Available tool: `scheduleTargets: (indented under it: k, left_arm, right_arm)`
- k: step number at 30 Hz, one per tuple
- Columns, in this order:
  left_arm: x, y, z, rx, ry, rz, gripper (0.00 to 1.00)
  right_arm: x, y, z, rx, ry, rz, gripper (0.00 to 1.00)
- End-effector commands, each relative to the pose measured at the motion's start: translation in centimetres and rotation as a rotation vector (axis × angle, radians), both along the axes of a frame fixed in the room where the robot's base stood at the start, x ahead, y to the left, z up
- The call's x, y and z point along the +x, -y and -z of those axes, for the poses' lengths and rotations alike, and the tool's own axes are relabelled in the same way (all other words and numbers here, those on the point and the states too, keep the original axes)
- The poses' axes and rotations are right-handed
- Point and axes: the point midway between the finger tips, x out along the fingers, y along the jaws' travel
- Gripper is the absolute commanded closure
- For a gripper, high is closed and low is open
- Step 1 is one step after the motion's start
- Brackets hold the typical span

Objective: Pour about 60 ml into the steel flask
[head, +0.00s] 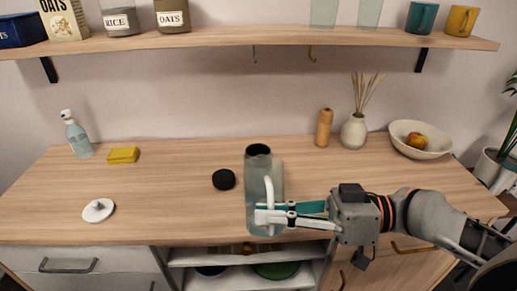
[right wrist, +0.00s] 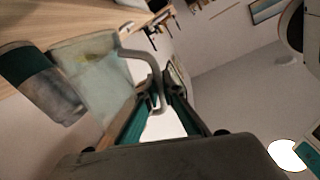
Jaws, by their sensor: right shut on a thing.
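A clear jug (head: 278,172) with a pale handle (head: 269,190) is near the front edge of the counter, looking about upright. My right gripper (head: 262,215) is shut on the handle; the grip also shows in the right wrist view (right wrist: 160,95). The steel flask (head: 257,150), with its dark open mouth, is just behind the jug and mostly hidden by it. In the right wrist view the flask (right wrist: 52,96) is beside the jug (right wrist: 95,75). I cannot tell the water level, or whether the jug touches the counter. My left gripper is out of view.
A black cap (head: 223,179) lies left of the flask, and a white round lid (head: 98,211) further left. A spray bottle (head: 76,135), yellow sponge (head: 123,155), wooden mill (head: 324,128), reed vase (head: 354,132) and fruit bowl (head: 433,146) stand along the back. A shelf (head: 230,37) runs above.

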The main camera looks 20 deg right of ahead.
Motion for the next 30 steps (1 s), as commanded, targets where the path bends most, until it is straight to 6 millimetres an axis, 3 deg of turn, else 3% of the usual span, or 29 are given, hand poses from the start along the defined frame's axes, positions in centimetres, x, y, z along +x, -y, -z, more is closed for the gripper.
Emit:
scheduleTargets:
  k: [16, 30]
  left_arm:
    - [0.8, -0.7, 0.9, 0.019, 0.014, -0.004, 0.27]
    - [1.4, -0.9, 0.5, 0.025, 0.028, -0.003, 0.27]
  right_arm:
    - [-1.7, -0.4, 4.5, -0.066, 0.276, 0.001, 1.00]
    - [-2.0, -0.5, 5.1, -0.085, 0.351, 0.000, 1.00]
